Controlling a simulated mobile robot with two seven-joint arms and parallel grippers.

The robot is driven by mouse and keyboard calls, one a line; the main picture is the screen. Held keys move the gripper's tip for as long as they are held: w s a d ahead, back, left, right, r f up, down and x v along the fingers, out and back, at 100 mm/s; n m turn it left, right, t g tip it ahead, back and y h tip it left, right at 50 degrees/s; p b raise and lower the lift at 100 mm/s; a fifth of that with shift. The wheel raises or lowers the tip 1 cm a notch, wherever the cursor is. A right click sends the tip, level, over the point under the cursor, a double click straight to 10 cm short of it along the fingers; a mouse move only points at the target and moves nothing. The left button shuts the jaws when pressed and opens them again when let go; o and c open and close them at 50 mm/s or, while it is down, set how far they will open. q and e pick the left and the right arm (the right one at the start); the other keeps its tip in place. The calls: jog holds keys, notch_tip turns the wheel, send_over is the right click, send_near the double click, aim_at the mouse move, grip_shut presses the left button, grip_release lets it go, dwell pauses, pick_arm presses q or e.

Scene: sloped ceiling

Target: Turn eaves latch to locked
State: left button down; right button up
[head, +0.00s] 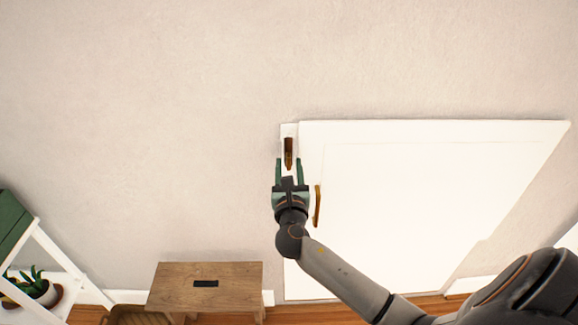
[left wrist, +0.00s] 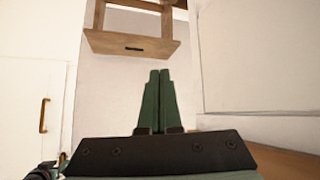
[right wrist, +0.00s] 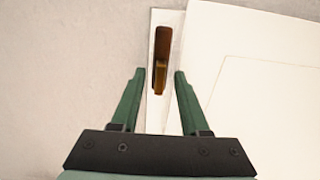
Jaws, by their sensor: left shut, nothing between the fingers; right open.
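The eaves latch (head: 288,153) is a brown, upright bar on the white frame at the upper left corner of the white eaves door (head: 440,200). In the right wrist view the latch (right wrist: 161,58) stands vertical, just beyond and between the fingertips. My right gripper (head: 289,162) is open and empty, its fingers pointing at the latch's lower end; I cannot tell whether they touch it. My left gripper (left wrist: 160,72) is shut and empty in the left wrist view, away from the latch. It is not in the head view.
A brass handle (head: 317,205) is on the door just right of my right gripper. A wooden stool (head: 205,285) stands on the floor at lower left. A white shelf (head: 60,255) with a potted plant (head: 38,288) is at far left. The wall around the latch is bare.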

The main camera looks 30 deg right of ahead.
jog(key=shift+c, duration=0.2)
grip_shut()
dwell(0.4)
